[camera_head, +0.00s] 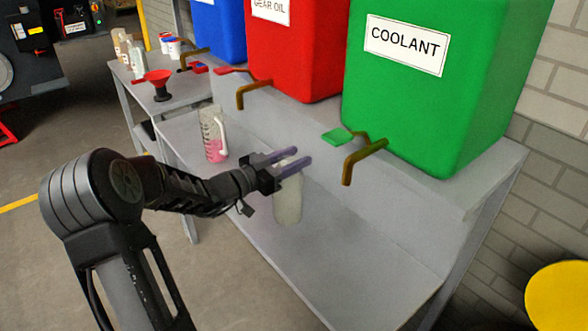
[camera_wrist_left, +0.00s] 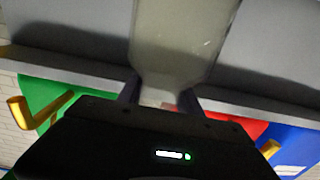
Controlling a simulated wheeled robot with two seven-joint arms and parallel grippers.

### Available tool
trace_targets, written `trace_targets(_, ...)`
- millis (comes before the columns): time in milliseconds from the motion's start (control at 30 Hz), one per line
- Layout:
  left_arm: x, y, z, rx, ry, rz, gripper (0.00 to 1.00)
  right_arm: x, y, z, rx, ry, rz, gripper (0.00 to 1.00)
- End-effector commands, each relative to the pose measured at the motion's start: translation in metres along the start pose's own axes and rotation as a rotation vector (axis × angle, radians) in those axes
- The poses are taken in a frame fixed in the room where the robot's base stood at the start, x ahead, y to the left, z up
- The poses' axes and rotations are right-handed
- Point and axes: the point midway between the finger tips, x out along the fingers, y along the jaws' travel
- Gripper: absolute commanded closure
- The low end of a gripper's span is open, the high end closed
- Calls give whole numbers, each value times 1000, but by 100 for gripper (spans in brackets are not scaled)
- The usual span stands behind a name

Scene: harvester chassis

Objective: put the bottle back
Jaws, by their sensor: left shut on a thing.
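A pale, cloudy bottle (camera_head: 288,202) hangs upright from my left gripper (camera_head: 291,162) in the head view. The gripper is shut around its upper part, and its fingers hide the top. The bottle is in front of the grey bench, between the red and green tanks; I cannot tell whether its base touches the lower shelf. In the left wrist view the bottle (camera_wrist_left: 178,45) stands between the two fingers (camera_wrist_left: 160,98). Several other bottles (camera_head: 130,52) stand on the small table at the back left. My right gripper is not in view.
A jug with pink liquid (camera_head: 212,135) stands on the lower shelf (camera_head: 345,262). The green coolant tank (camera_head: 420,120) and red gear oil tank (camera_head: 297,55) have taps (camera_head: 362,160) jutting forward. A yellow round object (camera_head: 562,297) is at lower right.

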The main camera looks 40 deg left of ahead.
Motion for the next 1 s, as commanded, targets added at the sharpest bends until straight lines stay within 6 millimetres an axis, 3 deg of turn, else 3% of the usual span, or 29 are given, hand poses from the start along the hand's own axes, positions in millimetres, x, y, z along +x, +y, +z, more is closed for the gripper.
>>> trace_targets(233, 0, 0, 32, -4, 1, 0, 100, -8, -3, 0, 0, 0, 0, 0)
trace_targets(667, 0, 0, 38, 0, 1, 0, 100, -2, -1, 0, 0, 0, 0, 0)
trace_targets(700, 0, 0, 38, 0, 0, 0, 57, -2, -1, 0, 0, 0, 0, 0)
trace_targets(1000, 0, 0, 37, -1, 0, 0, 36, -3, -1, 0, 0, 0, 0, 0)
